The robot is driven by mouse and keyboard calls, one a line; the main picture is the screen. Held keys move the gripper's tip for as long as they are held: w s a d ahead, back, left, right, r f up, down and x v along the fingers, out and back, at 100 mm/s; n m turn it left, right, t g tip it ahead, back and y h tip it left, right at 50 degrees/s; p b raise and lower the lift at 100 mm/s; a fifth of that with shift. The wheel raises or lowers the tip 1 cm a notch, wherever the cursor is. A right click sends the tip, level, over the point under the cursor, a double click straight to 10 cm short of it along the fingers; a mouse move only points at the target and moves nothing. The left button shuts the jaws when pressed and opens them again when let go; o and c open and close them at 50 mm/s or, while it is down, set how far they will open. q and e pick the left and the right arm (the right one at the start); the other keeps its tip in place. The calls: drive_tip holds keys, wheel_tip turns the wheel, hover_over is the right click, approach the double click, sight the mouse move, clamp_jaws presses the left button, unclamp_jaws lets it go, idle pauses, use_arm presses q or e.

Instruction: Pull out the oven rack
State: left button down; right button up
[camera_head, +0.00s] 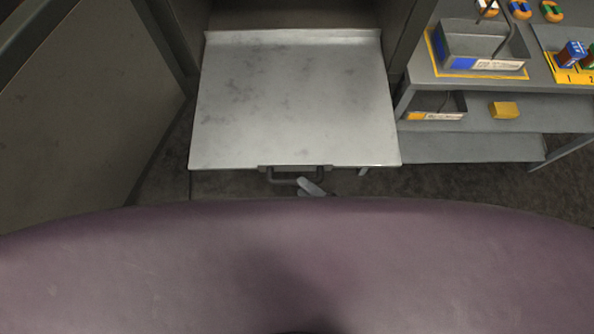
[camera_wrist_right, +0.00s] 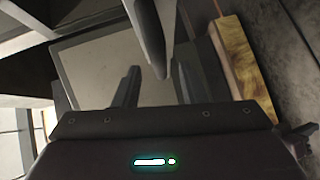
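The oven rack (camera_head: 290,100) is a flat pale grey tray, empty, extending well out of the dark oven opening in the head view. Its dark bar handle (camera_head: 283,181) is at the middle of the front edge. A small light part of my right gripper (camera_head: 313,188) shows at the handle's right end; the rest is hidden below the purple surface. In the right wrist view my right gripper (camera_wrist_right: 157,88) has its fingers apart, with a grey bar (camera_wrist_right: 148,35) reaching down between them. I cannot tell whether they touch it. My left gripper is not in view.
The open oven door (camera_head: 85,100) stands at the left. At the right, a grey shelf unit (camera_head: 430,85) holds a grey bin (camera_head: 485,45) and a yellow block (camera_head: 504,110). My purple body fills the lower part of the head view.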

drive_tip(key=shift+v, duration=1.7)
